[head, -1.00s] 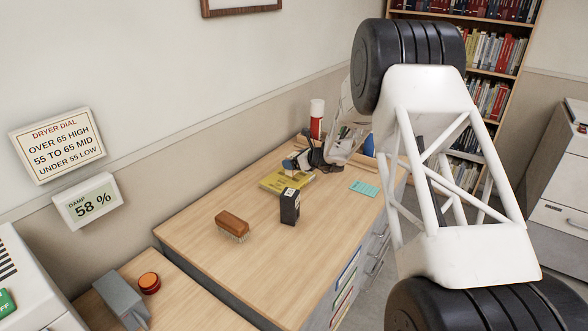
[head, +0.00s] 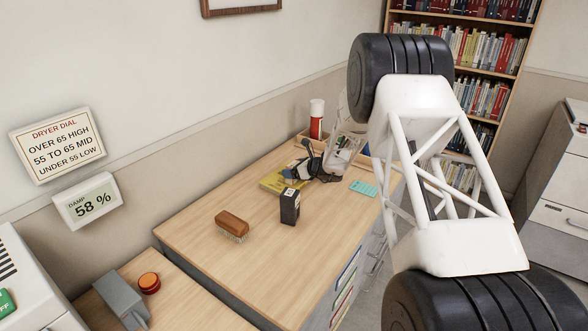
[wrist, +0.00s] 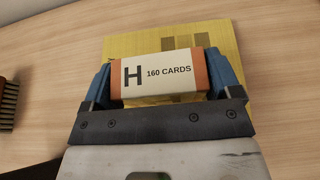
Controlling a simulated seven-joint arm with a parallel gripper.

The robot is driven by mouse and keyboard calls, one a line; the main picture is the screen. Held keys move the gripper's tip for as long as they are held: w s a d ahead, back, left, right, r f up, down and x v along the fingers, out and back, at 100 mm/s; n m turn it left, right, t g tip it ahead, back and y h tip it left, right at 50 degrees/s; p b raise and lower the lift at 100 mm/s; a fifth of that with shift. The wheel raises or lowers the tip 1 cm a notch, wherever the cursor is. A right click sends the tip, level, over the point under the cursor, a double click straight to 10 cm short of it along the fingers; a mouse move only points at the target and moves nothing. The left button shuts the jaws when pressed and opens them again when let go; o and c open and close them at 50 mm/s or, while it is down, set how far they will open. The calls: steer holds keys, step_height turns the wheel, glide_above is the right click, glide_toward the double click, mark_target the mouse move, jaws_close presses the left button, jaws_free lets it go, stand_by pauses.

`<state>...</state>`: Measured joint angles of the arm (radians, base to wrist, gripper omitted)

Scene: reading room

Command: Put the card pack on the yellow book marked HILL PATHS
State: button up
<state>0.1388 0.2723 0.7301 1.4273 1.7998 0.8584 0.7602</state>
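The card pack (wrist: 156,74), a white box with orange ends marked H 160 CARDS, sits between my gripper's two blue fingers in the wrist view. My gripper (wrist: 163,78) is shut on it, one finger against each end. The yellow book (wrist: 121,46) lies behind and below the pack in that view. Its title is not readable. I cannot tell whether the pack touches the book. In the head view my gripper (head: 291,172) is over the yellow book (head: 270,182), covering its right part; the pack cannot be made out there.
A black box (head: 290,208) stands just in front of the book. A wooden brush (head: 232,224) lies to the left, also at the wrist view's left edge. A teal card (head: 363,188) lies to the right. A red-and-white cylinder (head: 316,120) stands behind. The desk's front left is clear.

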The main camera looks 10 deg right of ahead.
steer(key=shift+o, duration=1.2)
steer(key=shift+r, duration=0.15)
steer(key=shift+r, duration=0.1)
steer(key=v, duration=1.2)
